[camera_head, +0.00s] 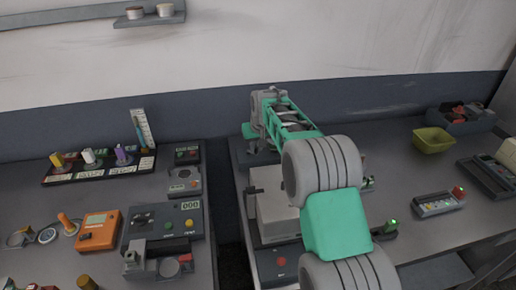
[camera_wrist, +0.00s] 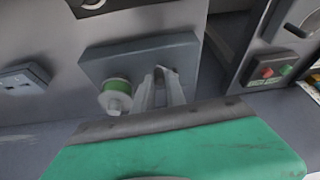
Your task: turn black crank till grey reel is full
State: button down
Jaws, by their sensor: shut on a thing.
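In the wrist view my gripper (camera_wrist: 162,74) reaches toward a grey upright plate (camera_wrist: 125,58). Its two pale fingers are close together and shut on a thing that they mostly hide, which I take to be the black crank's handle. Just left of the fingers is a round reel with a green band and a pale grey end (camera_wrist: 116,96); I take it for the grey reel. How full it is cannot be told. In the head view my arm covers the gripper, and I cannot make out the crank or reel there.
A grey box-shaped unit (camera_head: 278,218) stands left of my arm on the right bench. A yellow-green bin (camera_head: 433,139) and a button panel (camera_head: 438,204) are farther right. The left bench holds an orange meter (camera_head: 98,231) and a spool rack (camera_head: 98,171). A gap separates the benches.

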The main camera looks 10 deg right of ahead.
jog(key=m, duration=0.1)
jog(key=a+m+h, duration=0.1)
jog(key=m, duration=0.2)
jog(key=shift+s+a+m+h, duration=0.15)
jog(key=shift+s+m+h, duration=0.15)
jog(key=shift+s+h, duration=0.1)
dwell(0.4)
jog(key=c, duration=1.4)
grip_release()
jog(key=shift+o, duration=0.2)
jog(key=b+v, duration=0.1)
jog(key=v, duration=0.7)
jog(key=shift+w, duration=0.15)
jog(key=shift+a, duration=0.1)
